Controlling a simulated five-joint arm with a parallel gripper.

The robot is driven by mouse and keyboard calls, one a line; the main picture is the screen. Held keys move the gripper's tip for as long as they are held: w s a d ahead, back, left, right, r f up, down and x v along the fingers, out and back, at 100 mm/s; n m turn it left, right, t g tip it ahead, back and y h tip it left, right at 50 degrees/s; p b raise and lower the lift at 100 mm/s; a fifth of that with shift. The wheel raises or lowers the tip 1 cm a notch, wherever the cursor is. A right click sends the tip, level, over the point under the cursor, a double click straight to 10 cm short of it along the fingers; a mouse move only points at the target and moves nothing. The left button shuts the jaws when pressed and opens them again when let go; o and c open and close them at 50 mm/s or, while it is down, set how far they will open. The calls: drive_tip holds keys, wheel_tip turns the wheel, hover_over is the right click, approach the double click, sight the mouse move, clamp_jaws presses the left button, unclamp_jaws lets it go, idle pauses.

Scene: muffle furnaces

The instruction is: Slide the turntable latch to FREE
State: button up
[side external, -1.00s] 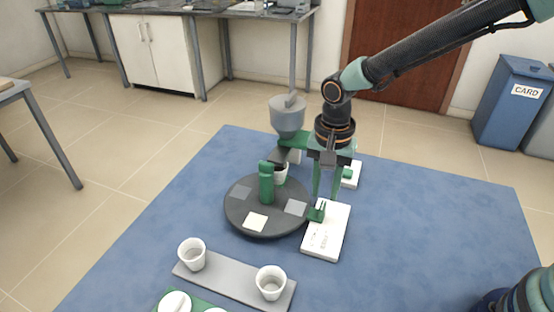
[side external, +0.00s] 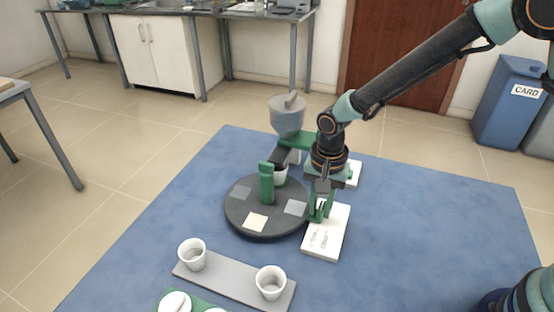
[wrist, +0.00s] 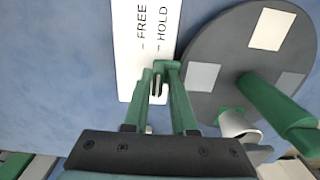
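The latch is a small green slider on a white plate (side external: 326,240) at the right edge of the dark round turntable (side external: 237,212). The plate also shows in the wrist view (wrist: 128,65), with the words FREE and HOLD beside each other. My gripper (side external: 321,212) is down at the plate's far end. In the wrist view, its green fingertips (wrist: 160,70) stand on either side of a small green piece that looks like the latch. Whether they press on it I cannot tell. The fingers partly hide the latch, so its exact setting is unclear.
Two white cups stand on a grey strip (side external: 228,281) in front. The blue mat is clear to the right.

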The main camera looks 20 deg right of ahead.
sight(334, 222)
drive_tip(key=shift+s+d+f, duration=0.3)
drive_tip(key=shift+s+d, duration=0.3)
drive_tip(key=shift+s+d+f, duration=0.3)
drive_tip(key=shift+s+d, duration=0.25)
drive_tip(key=shift+d, duration=0.05)
clamp_jaws()
drive_tip(key=shift+o, duration=2.4)
unclamp_jaws()
wheel_tip(334, 222, up, 7)
drive_tip(key=shift+r, duration=0.15)
drive_tip(key=shift+a, duration=0.1)
